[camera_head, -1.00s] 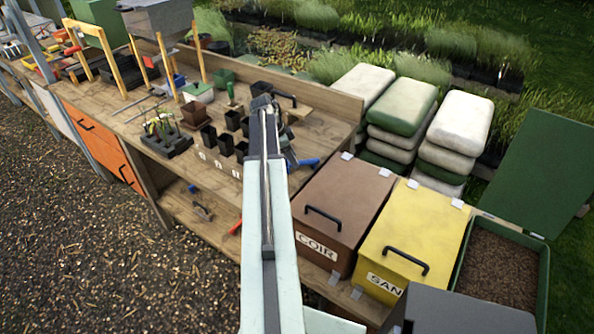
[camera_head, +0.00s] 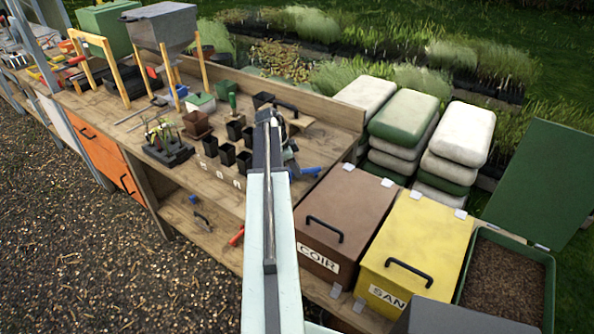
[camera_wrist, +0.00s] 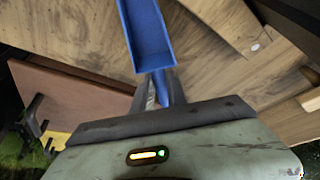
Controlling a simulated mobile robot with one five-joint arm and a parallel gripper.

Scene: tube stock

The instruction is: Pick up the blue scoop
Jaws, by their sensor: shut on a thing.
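The blue scoop (camera_wrist: 151,40) fills the upper middle of the wrist view, its open tray pointing away from my gripper. My gripper (camera_wrist: 152,92) is shut on the scoop's narrow handle end, which runs between the fingers. In the head view the blue scoop (camera_head: 309,171) shows as a small patch at the right of the workbench, just past my arm. My gripper is mostly hidden there behind my arm. I cannot tell whether the scoop touches the bench top.
The wooden workbench (camera_head: 207,172) holds several black pots (camera_head: 227,154), a seedling tray (camera_head: 168,150) and a grey hopper (camera_head: 162,28) on wooden legs. A brown COIR bin (camera_head: 345,215) and a yellow SAND bin (camera_head: 420,235) stand at the right, with stacked sacks behind.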

